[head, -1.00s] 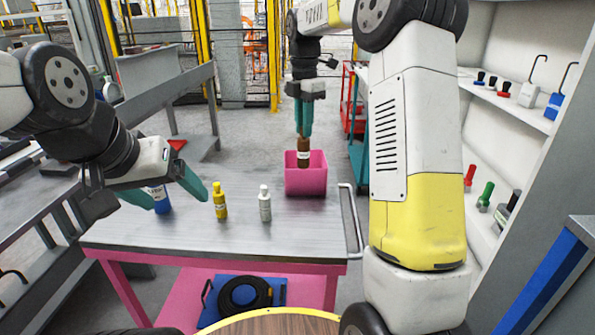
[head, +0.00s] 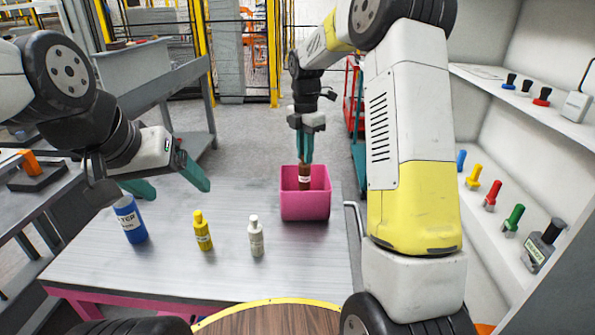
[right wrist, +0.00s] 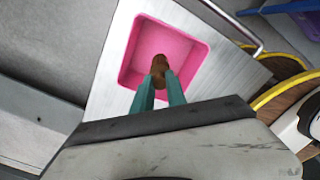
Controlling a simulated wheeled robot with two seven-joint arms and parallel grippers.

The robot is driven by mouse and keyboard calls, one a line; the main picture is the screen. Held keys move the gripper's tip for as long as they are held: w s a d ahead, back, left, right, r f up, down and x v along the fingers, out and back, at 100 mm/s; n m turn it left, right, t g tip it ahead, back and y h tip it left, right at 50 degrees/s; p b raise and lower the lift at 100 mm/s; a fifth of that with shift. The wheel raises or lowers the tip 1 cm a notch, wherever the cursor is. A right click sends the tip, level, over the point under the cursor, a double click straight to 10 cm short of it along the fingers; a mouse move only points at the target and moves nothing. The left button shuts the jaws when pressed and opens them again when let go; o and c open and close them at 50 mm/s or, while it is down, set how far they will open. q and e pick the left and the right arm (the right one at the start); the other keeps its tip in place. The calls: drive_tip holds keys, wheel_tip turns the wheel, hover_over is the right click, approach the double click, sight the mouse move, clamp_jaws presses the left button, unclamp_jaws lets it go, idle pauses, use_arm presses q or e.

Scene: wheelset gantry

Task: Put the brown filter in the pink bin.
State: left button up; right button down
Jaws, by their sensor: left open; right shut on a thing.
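The brown filter (head: 304,178) is a small brown bottle shape with a white label. My right gripper (head: 305,160) is shut on its top and holds it upright. The pink bin (head: 305,207) is an open square box on the metal table. The filter's lower part is inside the bin's opening in the head view. In the right wrist view the filter (right wrist: 160,65) is between the fingers of my right gripper (right wrist: 160,88), over the opening of the pink bin (right wrist: 128,70). My left gripper (head: 168,180) is open and empty above the table's left side.
A blue bottle (head: 130,220), a yellow bottle (head: 202,232) and a white bottle (head: 256,238) stand on the table (head: 180,272), left of the bin. A shelf unit (head: 500,180) with several small coloured items stands at the right. The table front is clear.

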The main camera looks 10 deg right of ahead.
sight(305, 170)
drive_tip(key=shift+f, duration=3.15)
drive_tip(key=c, duration=1.3)
unclamp_jaws()
drive_tip(key=shift+c, duration=0.2)
